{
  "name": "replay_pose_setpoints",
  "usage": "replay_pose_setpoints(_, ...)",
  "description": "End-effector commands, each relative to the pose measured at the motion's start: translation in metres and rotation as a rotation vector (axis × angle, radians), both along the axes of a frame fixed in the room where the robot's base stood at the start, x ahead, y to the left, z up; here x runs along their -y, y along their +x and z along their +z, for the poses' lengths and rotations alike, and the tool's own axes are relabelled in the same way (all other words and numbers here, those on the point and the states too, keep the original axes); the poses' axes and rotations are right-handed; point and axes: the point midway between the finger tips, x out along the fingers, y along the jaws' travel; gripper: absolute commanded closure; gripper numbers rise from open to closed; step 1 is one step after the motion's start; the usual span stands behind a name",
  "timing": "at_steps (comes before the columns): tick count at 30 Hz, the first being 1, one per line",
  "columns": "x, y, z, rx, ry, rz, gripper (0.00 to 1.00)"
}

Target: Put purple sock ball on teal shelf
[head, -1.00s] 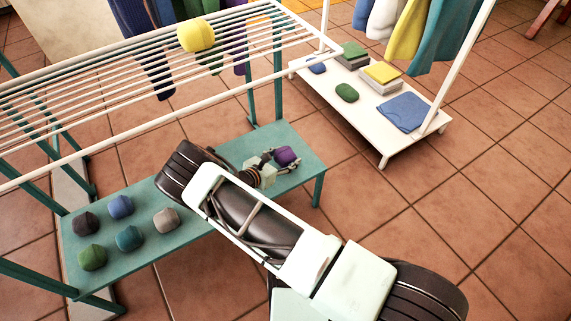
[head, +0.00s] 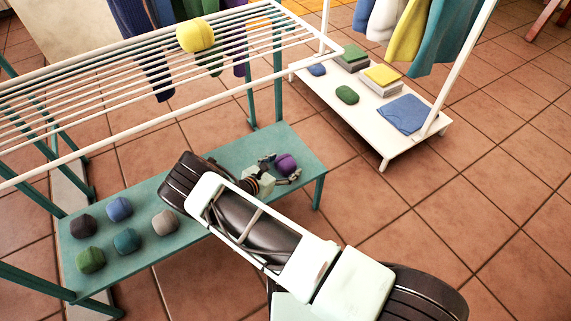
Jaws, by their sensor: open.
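The purple sock ball (head: 286,163) is at the right end of the teal shelf (head: 222,157), the low board under the drying rack. It appears to rest on the board, though contact beneath it is hard to see. My gripper (head: 281,168) is open, with its fingers spread at the near left side of the ball. One finger is behind the ball's left side and one is in front of it. I cannot tell whether either finger touches it.
Several sock balls, such as the teal one (head: 127,241), sit at the shelf's left end. A yellow sock ball (head: 195,36) lies on the white drying rack (head: 120,77) above. A white low rack (head: 391,148) with folded cloths stands at right.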

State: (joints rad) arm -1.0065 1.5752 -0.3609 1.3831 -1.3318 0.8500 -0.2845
Motion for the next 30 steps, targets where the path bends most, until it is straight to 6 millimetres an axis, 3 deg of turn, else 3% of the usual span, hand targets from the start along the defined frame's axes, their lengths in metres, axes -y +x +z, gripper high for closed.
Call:
replay_pose_setpoints(15, -0.054, -0.073, 0.04, 0.0, 0.001, 0.002, 0.26)
replay_pose_setpoints(30, -0.059, -0.082, 0.042, 0.0, 0.0, 0.001, 0.26)
